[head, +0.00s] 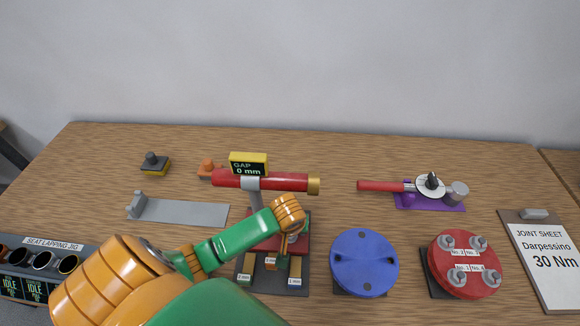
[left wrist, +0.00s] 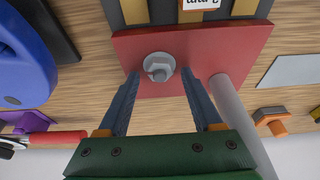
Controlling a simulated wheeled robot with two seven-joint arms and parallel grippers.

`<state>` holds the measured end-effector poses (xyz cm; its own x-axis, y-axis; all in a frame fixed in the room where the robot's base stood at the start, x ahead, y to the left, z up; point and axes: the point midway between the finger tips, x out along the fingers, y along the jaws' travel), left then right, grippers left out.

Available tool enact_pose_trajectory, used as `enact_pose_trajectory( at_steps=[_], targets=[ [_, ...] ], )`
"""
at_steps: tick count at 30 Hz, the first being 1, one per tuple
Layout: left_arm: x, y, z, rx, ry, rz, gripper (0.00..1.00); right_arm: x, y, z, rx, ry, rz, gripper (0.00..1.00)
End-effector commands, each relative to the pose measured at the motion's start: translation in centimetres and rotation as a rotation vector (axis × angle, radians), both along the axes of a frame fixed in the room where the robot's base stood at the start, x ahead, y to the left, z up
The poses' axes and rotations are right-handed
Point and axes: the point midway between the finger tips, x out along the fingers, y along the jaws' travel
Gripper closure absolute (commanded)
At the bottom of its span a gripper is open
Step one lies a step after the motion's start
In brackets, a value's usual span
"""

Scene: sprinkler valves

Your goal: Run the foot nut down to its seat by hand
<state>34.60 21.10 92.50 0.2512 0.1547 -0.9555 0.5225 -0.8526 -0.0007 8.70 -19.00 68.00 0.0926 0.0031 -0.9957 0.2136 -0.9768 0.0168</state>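The foot nut (left wrist: 158,66), a grey hex nut on a round washer with a stud end, sits on a red foot plate (left wrist: 210,50) in the left wrist view. My left gripper (left wrist: 160,78) is open, with one dark finger on each side just short of the nut; I cannot tell whether either touches it. In the head view my left gripper (head: 286,240) points down over the red foot plate (head: 301,243), and my wrist hides the nut. A grey post (left wrist: 232,105) rises beside the plate. My right gripper is not in view.
A red tube (head: 270,181) with a "GAP 0 mm" display (head: 249,164) tops the post. Brass-coloured labelled strips (head: 294,276) lie in front. A blue disc (head: 364,262) and a red flange (head: 464,265) stand right. A dial wrench (head: 382,186) lies behind them.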

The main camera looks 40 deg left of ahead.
Motion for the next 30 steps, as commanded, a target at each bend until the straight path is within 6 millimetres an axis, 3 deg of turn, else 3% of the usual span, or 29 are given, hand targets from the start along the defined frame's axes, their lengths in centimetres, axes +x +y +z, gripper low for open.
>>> enact_pose_trajectory(
  at_steps=[1, 7, 14, 18, 26, 30],
  targets=[
    [0.00, 0.00, 0.01, 0.000, 0.000, 0.000, 0.48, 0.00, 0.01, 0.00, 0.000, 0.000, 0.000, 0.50],
    [-0.02, 0.02, 0.01, 0.001, 0.000, 0.000, 1.00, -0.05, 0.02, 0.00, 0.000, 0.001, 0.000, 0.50],
    [-0.04, 0.03, -0.02, 0.000, 0.001, -0.010, 1.00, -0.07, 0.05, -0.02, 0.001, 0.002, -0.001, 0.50],
    [-0.09, 0.17, -0.02, 0.003, 0.002, -0.250, 1.00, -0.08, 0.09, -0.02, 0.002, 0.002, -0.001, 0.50],
    [-0.06, 0.07, -0.02, 0.001, 0.002, -0.321, 1.00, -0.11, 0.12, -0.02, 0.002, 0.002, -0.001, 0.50],
    [-0.06, 0.23, -0.01, 0.003, 0.003, -0.560, 1.00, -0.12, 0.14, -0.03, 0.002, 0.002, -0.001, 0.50]
  ],
)
